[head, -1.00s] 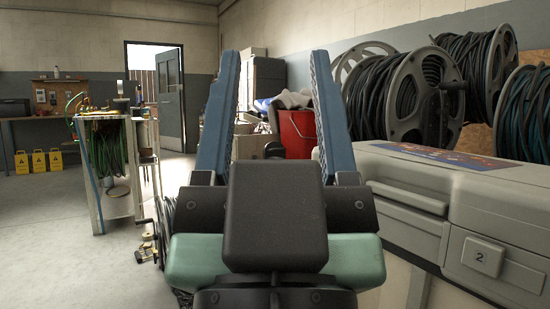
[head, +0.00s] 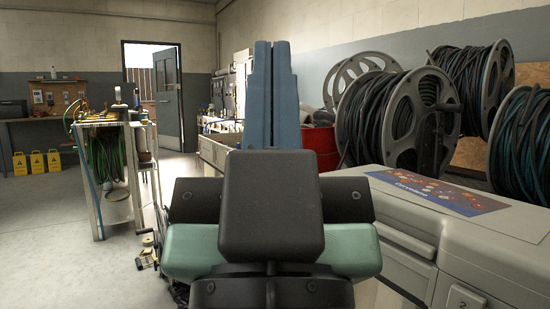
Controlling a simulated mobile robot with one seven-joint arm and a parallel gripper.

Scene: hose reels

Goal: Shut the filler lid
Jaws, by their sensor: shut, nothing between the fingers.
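My gripper (head: 272,45) is in the middle of the head view, pointing away from me. Its two long blue fingers are together with nothing between them. No part in view can be made out for certain as the filler lid. A large grey-beige cabinet (head: 420,235) is at the lower right, with a colourful printed sheet on its top and a small plate marked 2 at its lower front. My gripper's fingers are to the left of this cabinet and look apart from it. My gripper body hides what lies directly beyond it.
Large hose reels (head: 400,120) stand behind the cabinet at right. A red container (head: 322,147) is just right of my fingers. A wheeled hose cart (head: 112,175) stands at left, with yellow boxes (head: 37,162) beyond. Grey floor at the lower left is clear.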

